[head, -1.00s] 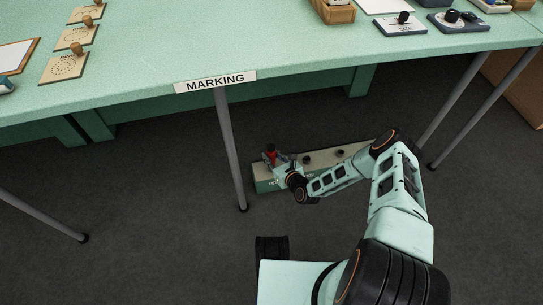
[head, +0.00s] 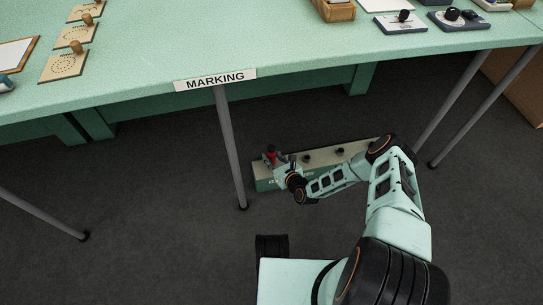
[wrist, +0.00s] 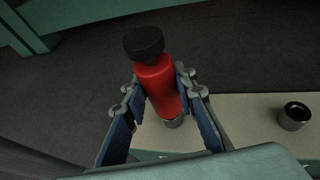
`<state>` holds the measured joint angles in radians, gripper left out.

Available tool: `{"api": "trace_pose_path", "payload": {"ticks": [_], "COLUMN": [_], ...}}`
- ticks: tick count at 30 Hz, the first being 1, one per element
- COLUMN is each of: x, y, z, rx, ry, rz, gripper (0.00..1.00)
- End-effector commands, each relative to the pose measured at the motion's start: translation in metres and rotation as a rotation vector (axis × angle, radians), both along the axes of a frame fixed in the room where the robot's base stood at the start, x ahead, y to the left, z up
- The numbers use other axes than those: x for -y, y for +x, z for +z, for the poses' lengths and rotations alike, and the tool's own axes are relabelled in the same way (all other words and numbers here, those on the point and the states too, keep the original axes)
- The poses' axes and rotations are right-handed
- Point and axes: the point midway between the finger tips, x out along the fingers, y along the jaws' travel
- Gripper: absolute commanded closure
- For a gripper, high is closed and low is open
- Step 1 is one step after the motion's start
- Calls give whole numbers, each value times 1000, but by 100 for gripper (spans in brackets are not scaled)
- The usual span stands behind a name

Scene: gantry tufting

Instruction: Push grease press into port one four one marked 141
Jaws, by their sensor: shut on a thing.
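The grease press is a red cylinder with a black knob on top (wrist: 160,85). My gripper (wrist: 160,110) is shut around it. In the head view the press (head: 270,152) stands upright in my gripper (head: 276,162), over the left end of a long low pale box (head: 322,154) on the floor. In the wrist view the press's lower end meets a small metal port ring (wrist: 174,122); I cannot tell how deep it sits. A second open round port (wrist: 293,116) is to the right. The number 141 cannot be read.
The box lies under the green table (head: 120,95) that carries a MARKING sign (head: 215,81). A grey table leg (head: 230,150) stands close to the box's left end. More legs (head: 460,110) stand to the right.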

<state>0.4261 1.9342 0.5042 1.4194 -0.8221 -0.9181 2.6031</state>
Motion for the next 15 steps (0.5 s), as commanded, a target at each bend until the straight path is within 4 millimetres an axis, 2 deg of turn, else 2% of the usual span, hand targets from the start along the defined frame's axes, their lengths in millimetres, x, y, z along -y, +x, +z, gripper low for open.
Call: {"api": "trace_pose_path", "payload": {"ticks": [10,11,15], "x": [0,0,0], "y": [0,0,0], "z": [-7,-7,-7], "rx": [0,0,0], "ry": [1,1,0], "rz": [0,0,0], "gripper": [100,73,57]}}
